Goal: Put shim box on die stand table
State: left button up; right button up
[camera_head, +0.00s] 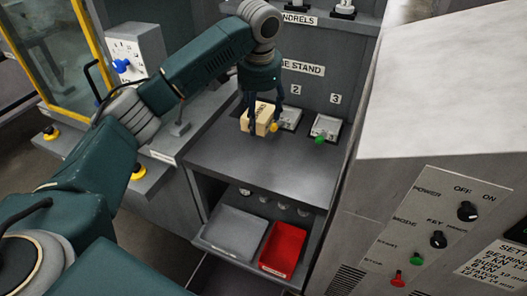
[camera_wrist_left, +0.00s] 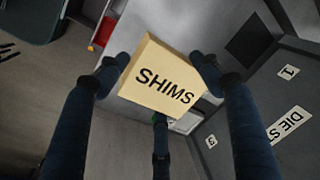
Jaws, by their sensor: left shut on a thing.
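The shim box (camera_head: 249,122) is a tan block over the back left of the grey die stand table (camera_head: 262,165). It also shows in the left wrist view (camera_wrist_left: 160,80), with "SHIMS" printed on its face. My left gripper (camera_head: 263,112) points down with its dark fingers around the box. In the left wrist view the fingers (camera_wrist_left: 160,78) are on both sides of the box, shut on it. I cannot tell whether the box touches the table. My right gripper is not in view.
Dies with a yellow knob (camera_head: 274,127) and a green knob (camera_head: 320,139) stand by labels 2 and 3 at the back. The front of the table is clear. Below are a grey tray (camera_head: 235,233) and a red bin (camera_head: 283,250). A control cabinet (camera_head: 430,200) stands at the right.

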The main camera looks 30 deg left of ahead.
pick_arm(q)
notch_tip(320, 180, down, 12)
jog(key=shift+w+r+p, duration=0.1)
jog(key=shift+r+p, duration=0.15)
jog(key=shift+p, duration=0.5)
notch_tip(320, 180, down, 4)
jog(key=shift+r+p, duration=0.1)
jog(key=shift+p, duration=0.25)
jog(key=shift+f, duration=0.5)
jog(key=o, duration=1.4)
